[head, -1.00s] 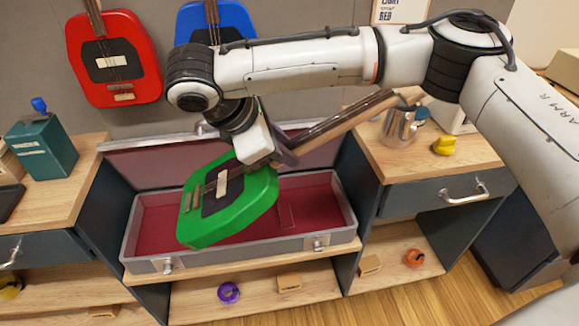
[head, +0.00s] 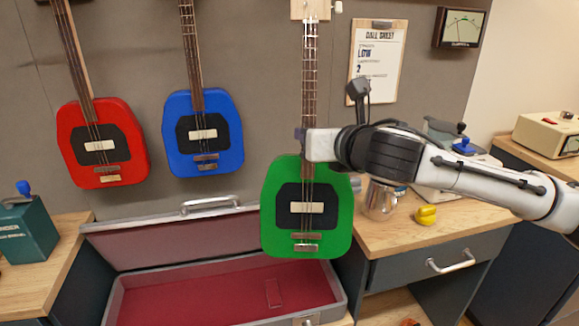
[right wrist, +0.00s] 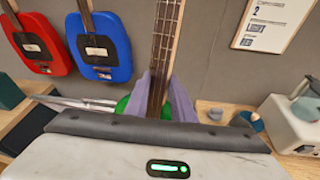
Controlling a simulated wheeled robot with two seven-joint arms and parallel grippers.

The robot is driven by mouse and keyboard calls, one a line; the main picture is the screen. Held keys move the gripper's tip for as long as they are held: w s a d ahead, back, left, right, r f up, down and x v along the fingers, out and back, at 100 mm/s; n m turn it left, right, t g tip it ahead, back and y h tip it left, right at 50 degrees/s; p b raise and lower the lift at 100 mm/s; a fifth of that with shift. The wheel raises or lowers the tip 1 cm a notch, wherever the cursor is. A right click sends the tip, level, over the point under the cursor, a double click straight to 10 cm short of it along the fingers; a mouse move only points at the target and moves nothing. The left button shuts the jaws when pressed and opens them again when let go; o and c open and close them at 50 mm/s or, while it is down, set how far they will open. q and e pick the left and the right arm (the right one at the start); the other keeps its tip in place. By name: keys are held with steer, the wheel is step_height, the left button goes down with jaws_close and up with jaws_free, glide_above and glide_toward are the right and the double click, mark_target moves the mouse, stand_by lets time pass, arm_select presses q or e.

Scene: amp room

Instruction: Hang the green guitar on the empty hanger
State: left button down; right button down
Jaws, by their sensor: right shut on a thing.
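The green guitar (head: 280,220) is upright, body down and neck up, in front of the wall to the right of the blue guitar. My right gripper (head: 306,145) is shut on its neck, just above the body. The right wrist view shows the neck (right wrist: 166,50) between the two fingers (right wrist: 164,95), with a little green behind them. The top of the guitar reaches the upper edge of the head view, so its hanger cannot be made out; whether the guitar touches one is unclear. My left gripper is not in view.
A red guitar (head: 75,150) and a blue guitar (head: 180,150) hang on the wall at left. An open case (head: 120,305) with red lining lies below the green guitar. A clipboard (head: 375,60), metal mug (head: 380,200) and yellow object (head: 425,215) are at right.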

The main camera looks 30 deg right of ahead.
mark_target(316, 64)
steer(key=shift+s+d+r+n+t+y+p, duration=0.3)
steer(key=shift+d+r+n+t+y, duration=0.4)
steer(key=shift+r, duration=1.45)
steer(key=shift+s+d+r+n+t+y+p, duration=0.15)
steer(key=shift+d+r+n+t+y+p, duration=0.5)
steer(key=shift+r, duration=1.5)
steer(key=shift+s+d+r+n+t+y+p, duration=0.15)
steer(key=shift+d+r+n+t+y, duration=0.5)
steer(key=shift+r, duration=1.5)
steer(key=shift+w+a+g+y, duration=0.2)
steer(key=shift+w+g+y, duration=0.05)
steer(key=shift+g+y, duration=0.05)
steer(key=shift+f, duration=0.15)
